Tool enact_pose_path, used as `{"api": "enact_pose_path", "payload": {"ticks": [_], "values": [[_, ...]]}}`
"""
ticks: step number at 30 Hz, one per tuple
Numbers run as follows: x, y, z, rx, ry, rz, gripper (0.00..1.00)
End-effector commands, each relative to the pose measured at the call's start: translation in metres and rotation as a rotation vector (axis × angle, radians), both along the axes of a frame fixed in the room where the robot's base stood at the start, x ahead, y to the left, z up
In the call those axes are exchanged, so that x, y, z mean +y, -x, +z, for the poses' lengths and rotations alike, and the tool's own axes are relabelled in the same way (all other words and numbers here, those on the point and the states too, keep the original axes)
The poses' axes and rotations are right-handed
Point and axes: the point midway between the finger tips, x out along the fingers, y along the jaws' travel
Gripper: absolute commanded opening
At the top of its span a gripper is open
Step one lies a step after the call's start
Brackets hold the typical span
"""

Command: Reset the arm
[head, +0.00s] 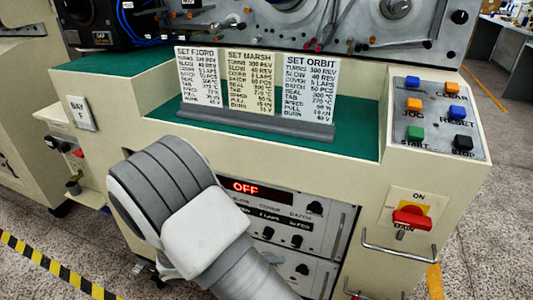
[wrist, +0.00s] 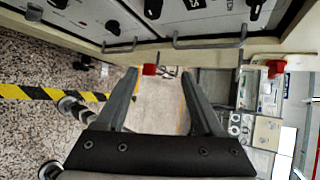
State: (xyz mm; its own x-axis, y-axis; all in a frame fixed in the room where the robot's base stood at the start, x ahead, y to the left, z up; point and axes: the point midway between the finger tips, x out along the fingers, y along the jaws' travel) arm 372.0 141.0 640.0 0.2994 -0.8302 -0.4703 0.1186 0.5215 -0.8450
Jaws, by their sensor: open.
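My gripper (wrist: 160,78) shows in the wrist view with its two grey fingers spread wide apart and nothing held between them. It is below the front of a cream machine, close to its metal handles (wrist: 210,42). A small red part (wrist: 150,69) appears between the fingertips, beyond them. In the head view my grey and white arm reaches up across the lower front of the machine, with its bent joint left of the dark display (head: 248,188) reading OFF. My gripper is hidden in that view.
Three printed cards (head: 250,82) stand in a grey holder on the green top. A button panel (head: 437,117) sits at right, above a red rotary switch (head: 411,217). Black and yellow tape (head: 45,265) crosses the floor at left. Open floor lies at right.

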Motion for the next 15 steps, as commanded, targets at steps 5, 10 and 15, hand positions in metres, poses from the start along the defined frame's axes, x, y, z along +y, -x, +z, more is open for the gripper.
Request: {"api": "enact_pose_path", "payload": {"ticks": [5,10,15], "values": [[-0.02,0.001,0.038,-0.164,-0.182,-0.241,0.69],[-0.038,0.005,0.07,-0.321,-0.334,-0.474,0.69],[-0.056,0.013,0.101,-0.481,-0.472,-0.712,0.69]]}}
